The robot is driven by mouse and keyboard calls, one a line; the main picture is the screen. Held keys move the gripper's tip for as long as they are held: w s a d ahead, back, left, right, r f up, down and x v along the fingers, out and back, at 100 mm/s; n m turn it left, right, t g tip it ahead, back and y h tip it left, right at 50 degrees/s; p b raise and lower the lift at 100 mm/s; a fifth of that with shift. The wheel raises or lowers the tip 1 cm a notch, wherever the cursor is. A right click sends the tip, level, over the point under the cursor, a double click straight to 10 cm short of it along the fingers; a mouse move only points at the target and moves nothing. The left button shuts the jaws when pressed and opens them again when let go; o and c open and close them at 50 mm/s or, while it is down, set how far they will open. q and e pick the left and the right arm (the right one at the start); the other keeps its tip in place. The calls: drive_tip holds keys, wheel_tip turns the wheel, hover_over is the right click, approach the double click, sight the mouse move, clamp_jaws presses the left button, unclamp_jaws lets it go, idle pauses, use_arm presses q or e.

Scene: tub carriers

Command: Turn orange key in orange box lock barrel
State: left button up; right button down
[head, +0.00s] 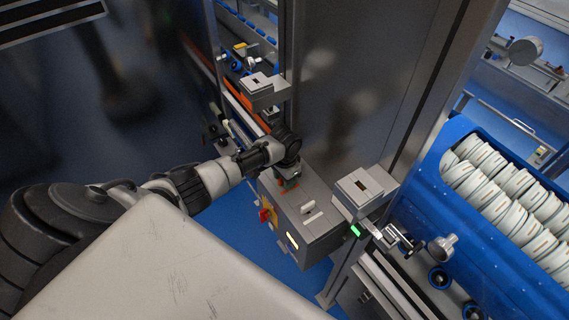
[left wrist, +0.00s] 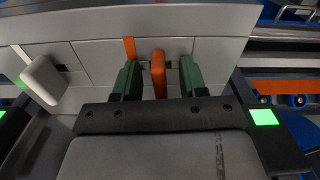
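The orange key (left wrist: 158,72) stands out from the light grey face of a box (left wrist: 90,58) in the left wrist view. An orange stripe (left wrist: 130,48) marks the face just left of the key. My left gripper (left wrist: 159,78) has its two green fingers on either side of the key, with a visible gap on both sides, so it is open around it and not clamped. The lock barrel is hidden behind the key. In the head view my left gripper (head: 289,184) is at the top of the grey box (head: 318,222), with little of the key showing. My right gripper is not in view.
A white lever or knob (left wrist: 42,80) sticks out left of the key. A red switch on a yellow plate (head: 266,214) is on the box's side. A blue tub of white discs (head: 459,133) stands at right, beside a tall metal column (head: 430,80).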

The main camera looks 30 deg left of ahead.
use_arm(q)
wheel_tip(320, 180, up, 11)
drive_tip(key=shift+f+b, duration=0.1)
drive_tip(key=shift+b, duration=1)
